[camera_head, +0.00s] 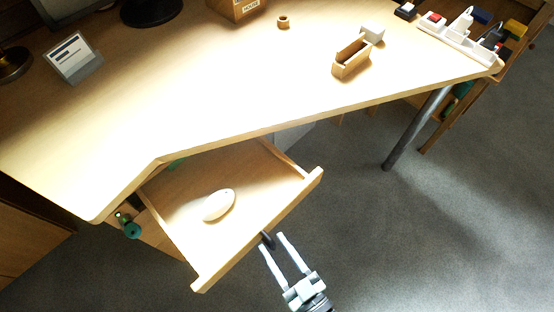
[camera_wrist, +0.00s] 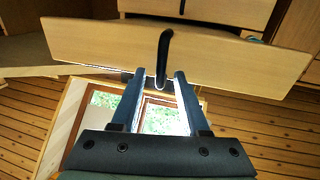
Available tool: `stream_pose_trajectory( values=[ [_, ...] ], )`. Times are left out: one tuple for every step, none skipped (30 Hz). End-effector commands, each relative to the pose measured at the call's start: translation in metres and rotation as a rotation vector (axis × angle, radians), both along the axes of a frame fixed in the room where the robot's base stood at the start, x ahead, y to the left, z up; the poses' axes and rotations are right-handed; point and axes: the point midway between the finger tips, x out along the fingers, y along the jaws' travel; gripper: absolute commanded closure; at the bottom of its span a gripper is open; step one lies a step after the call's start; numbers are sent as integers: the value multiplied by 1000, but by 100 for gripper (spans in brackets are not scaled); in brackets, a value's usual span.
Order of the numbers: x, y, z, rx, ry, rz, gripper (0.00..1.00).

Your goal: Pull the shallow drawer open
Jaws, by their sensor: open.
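The shallow drawer (camera_head: 245,165) is pulled out from under the desk, and a white mouse-shaped object (camera_head: 218,204) lies inside it. The wrist view shows its wooden front panel (camera_wrist: 90,45) with a dark handle (camera_wrist: 162,55) in the middle. The handle also shows as a small dark piece in the head view (camera_head: 267,239). My gripper (camera_head: 272,243) is open in front of the drawer. In the wrist view its two fingers (camera_wrist: 157,78) stand either side of the handle's lower end. I cannot tell whether either finger touches it.
The desk (camera_head: 220,90) overhangs the drawer. On it are a small wooden box (camera_head: 351,58), a tape roll (camera_head: 283,22), a card stand (camera_head: 73,58) and a power strip (camera_head: 458,38). A metal leg (camera_head: 415,130) stands to the right. The grey floor (camera_head: 450,230) is clear.

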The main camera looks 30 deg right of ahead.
Motion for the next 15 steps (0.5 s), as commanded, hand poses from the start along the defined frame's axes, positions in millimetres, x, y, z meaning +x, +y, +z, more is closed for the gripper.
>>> stream_pose_trajectory(
  values=[
    [-2,0,0,0,1,0,55],
    [-4,0,-1,0,2,0,55],
    [-8,-1,-1,0,3,0,55],
    [-12,-1,-1,0,4,0,55],
    [-16,-2,-1,0,4,0,55],
    [-23,-3,-1,0,4,0,55],
    [-29,-3,-1,-1,5,-1,55],
    [-36,-4,-2,-1,6,0,55],
    [-45,-5,-2,-1,6,0,55],
    [-52,-6,-2,0,7,0,55],
    [-59,-7,-1,0,5,0,55],
    [-68,-8,-2,0,6,0,55],
    [-75,-9,-1,-1,5,0,55],
    [-81,-10,-1,-1,6,-1,55],
    [-89,-11,-1,0,4,-1,55]
  ],
)
